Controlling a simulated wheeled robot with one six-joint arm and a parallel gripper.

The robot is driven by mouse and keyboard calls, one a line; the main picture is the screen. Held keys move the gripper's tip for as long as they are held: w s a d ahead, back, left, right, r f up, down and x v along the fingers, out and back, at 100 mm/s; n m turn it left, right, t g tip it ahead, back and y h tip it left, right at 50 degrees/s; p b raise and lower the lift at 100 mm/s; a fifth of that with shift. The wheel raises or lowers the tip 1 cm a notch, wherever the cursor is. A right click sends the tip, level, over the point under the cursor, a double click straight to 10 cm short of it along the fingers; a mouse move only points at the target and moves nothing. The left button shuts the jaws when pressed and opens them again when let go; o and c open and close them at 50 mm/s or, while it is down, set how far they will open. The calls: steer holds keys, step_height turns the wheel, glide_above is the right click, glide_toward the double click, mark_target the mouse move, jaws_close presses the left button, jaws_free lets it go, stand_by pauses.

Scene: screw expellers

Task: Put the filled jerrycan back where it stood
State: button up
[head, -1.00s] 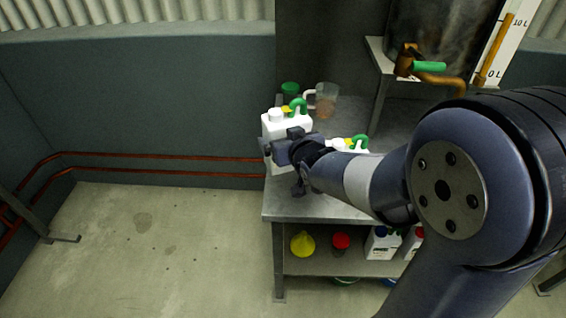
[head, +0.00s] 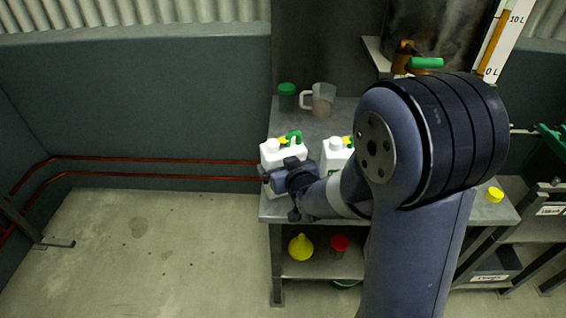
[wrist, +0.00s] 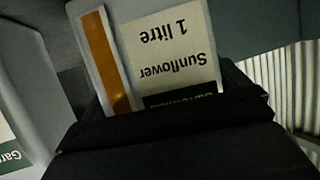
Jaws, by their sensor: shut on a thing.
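A labelled can (wrist: 20,100) also shows at the left of the wrist view.
A green-lidded jar (head: 287,98) and a clear jug (head: 322,100) stand behind the cans. A tank tap with a green handle (head: 426,63) is at the upper right. A yellow cap (head: 495,194) lies at the bench's right. A yellow funnel (head: 300,247) is on the lower shelf.

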steer(key=o, duration=1.6)
steer(key=shift+f, duration=0.1)
steer(key=shift+c, duration=0.2)
steer(key=shift+r, duration=0.25)
steer(key=p+v, duration=0.1)
steer(key=v, duration=1.1)
steer(key=shift+f, duration=0.1)
